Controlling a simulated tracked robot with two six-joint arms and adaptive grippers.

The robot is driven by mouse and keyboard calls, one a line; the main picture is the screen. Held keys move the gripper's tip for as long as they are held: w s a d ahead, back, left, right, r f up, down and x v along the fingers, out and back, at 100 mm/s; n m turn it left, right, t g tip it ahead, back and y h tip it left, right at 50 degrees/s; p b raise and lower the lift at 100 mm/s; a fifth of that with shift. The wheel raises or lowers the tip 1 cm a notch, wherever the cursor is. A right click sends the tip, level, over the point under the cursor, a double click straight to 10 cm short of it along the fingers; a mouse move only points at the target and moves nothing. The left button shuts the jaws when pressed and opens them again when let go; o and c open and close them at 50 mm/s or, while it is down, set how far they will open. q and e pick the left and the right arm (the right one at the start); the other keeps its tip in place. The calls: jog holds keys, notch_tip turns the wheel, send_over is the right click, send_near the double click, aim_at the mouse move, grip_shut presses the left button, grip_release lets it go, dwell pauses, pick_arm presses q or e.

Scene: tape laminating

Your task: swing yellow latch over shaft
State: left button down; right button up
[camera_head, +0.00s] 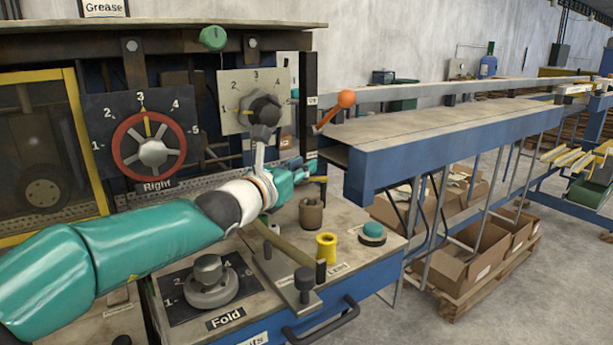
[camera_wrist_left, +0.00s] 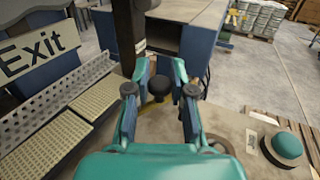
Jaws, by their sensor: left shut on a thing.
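My left gripper (camera_head: 300,172) reaches in over the right end of the machine, beside a dark post. A small piece of the yellow latch (camera_head: 318,179) shows just right of its fingers. In the left wrist view, a round dark knob (camera_wrist_left: 158,86) sits between the fingers of my left gripper (camera_wrist_left: 160,72), with a trace of yellow below it. The gripper is shut on the latch, at what looks like its knob. The fingers hide most of the latch, and I cannot make out the shaft. My right gripper is not in view.
A brown cup (camera_head: 311,213), a yellow spool (camera_head: 326,248) and a green button (camera_head: 372,234) stand on the bench below. The button also shows in the left wrist view (camera_wrist_left: 287,146). An orange-knobbed lever (camera_head: 346,99) juts out above right. A blue-framed table (camera_head: 450,140) stands at right.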

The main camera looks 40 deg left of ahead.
pick_arm(q)
jog(key=c, duration=1)
grip_release()
jog(key=shift+c, duration=0.2)
jog(key=shift+s+d, duration=0.1)
jog(key=shift+s, duration=0.05)
jog(key=s, duration=0.3)
jog(key=s+d, duration=0.1)
jog(key=s, duration=0.3)
jog(key=s+d, duration=0.1)
jog(key=s, duration=0.3)
jog(key=shift+s+d, duration=0.15)
jog(key=shift+s, duration=0.1)
